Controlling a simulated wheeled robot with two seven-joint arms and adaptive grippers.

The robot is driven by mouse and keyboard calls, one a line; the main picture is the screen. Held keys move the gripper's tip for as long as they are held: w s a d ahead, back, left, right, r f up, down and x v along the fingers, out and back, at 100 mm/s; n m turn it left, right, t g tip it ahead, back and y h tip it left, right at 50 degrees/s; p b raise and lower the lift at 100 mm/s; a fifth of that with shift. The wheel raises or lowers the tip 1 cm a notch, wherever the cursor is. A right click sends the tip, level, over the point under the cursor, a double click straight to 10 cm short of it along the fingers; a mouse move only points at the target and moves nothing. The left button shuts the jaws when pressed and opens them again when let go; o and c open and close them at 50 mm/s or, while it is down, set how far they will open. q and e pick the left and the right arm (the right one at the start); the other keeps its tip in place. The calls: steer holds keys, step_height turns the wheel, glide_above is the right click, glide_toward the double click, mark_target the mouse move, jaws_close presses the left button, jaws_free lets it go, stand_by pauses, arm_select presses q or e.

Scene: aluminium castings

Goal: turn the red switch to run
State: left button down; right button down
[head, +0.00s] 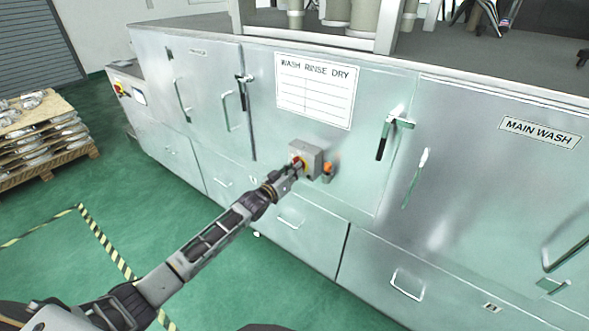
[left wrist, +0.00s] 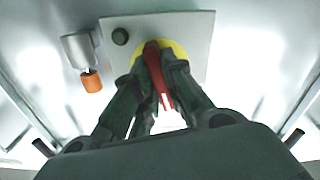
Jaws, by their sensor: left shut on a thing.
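The red switch (left wrist: 153,55) sits on a yellow round plate (left wrist: 180,50) on a grey box on the washer's front. In the left wrist view its red handle is between the fingers of my left gripper (left wrist: 160,65), which is shut on it. In the head view the switch (head: 296,161) shows as a small red and yellow patch, and my left gripper (head: 287,175) reaches it from the lower left. The fingers hide part of the handle and the plate, and I cannot read any position marks. My right gripper is not in view.
The grey switch box (head: 313,158) has an orange-ended part (head: 327,168) beside it. The washer front carries a door handle (head: 383,137) to the right and a "WASH RINSE DRY" sign (head: 316,90) above. A pallet of castings (head: 45,135) stands at the far left.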

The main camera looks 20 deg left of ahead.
arm_select(q)
steer(key=shift+m, duration=1.3)
steer(key=c, duration=1.5)
jaws_free()
steer(key=shift+v, duration=6)
steer(key=shift+m, duration=0.3)
